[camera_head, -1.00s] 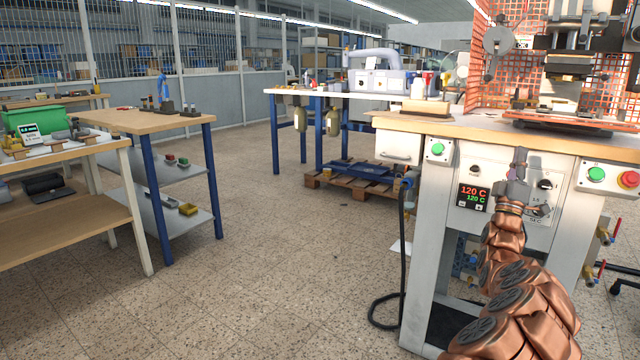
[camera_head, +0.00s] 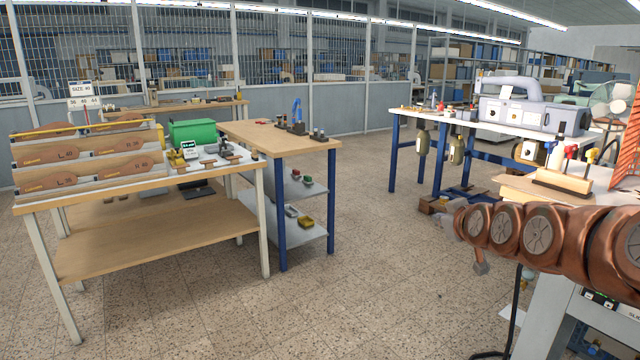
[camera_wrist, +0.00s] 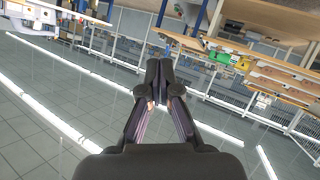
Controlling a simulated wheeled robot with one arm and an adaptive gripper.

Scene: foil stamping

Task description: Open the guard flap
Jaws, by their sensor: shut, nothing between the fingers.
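An orange mesh panel (camera_head: 627,150) shows at the right edge of the head view, above the press bench. It is cut off by the frame, and I cannot tell whether it is the guard flap or whether it is open. The press itself is out of view. My copper arm reaches leftward across the right side of the head view, in front of the bench. In the wrist view, my gripper (camera_wrist: 160,68) has its dark fingers together at the tips, with nothing between them. It points into open room, away from the mesh.
The press bench top (camera_head: 515,187) carries a wooden block with coloured knobs (camera_head: 563,181). A white-topped table (camera_head: 430,114) with a grey machine stands behind. Benches with boards and a green box (camera_head: 197,132) are at left. The middle floor (camera_head: 375,265) is clear.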

